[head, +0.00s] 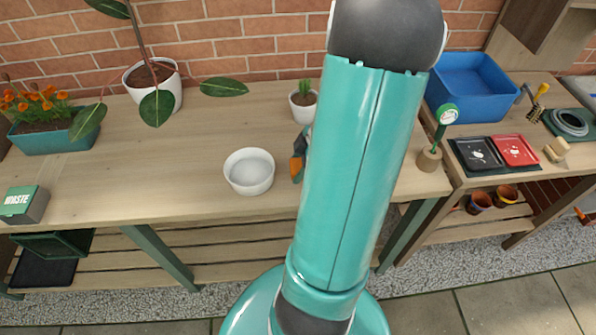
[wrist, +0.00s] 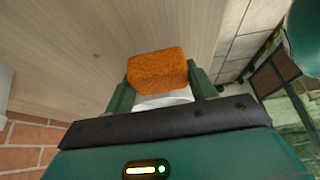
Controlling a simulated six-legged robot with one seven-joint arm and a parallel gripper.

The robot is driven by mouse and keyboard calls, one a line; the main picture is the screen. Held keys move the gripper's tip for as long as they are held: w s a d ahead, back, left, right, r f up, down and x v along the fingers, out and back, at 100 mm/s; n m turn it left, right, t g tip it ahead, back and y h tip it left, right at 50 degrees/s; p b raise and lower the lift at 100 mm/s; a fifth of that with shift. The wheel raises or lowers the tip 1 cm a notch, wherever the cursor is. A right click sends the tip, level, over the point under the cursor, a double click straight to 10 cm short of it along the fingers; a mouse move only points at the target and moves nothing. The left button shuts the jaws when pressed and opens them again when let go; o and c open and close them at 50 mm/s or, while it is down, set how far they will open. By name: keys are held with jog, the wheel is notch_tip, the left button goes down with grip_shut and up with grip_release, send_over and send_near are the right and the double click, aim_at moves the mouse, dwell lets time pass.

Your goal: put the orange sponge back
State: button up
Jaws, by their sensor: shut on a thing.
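The orange sponge (wrist: 158,70) is a rough block held between the two green fingers of my gripper (wrist: 160,82) in the wrist view. A white rounded thing (wrist: 165,100) shows just behind it, partly hidden by the sponge and my gripper; I cannot tell which vessel it is. In the head view my arm hides most of my gripper. A small orange and dark patch (head: 297,168) shows at the arm's left edge, just right of the white bowl (head: 249,171); it looks like the held sponge at my fingers.
A small potted cactus (head: 303,101) stands behind the bowl. A large potted plant (head: 153,84), an orange flower planter (head: 42,131) and a waste box (head: 24,204) stand left. A blue tub (head: 470,88), black tray (head: 479,153) and red tray (head: 515,150) are right. The bench left of the bowl is clear.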

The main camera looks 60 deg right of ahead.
jog(key=shift+f, duration=1.4)
jog(key=shift+f, duration=0.15)
jog(key=o, duration=1.1)
jog(key=v, duration=1.2)
jog(key=shift+a, duration=0.1)
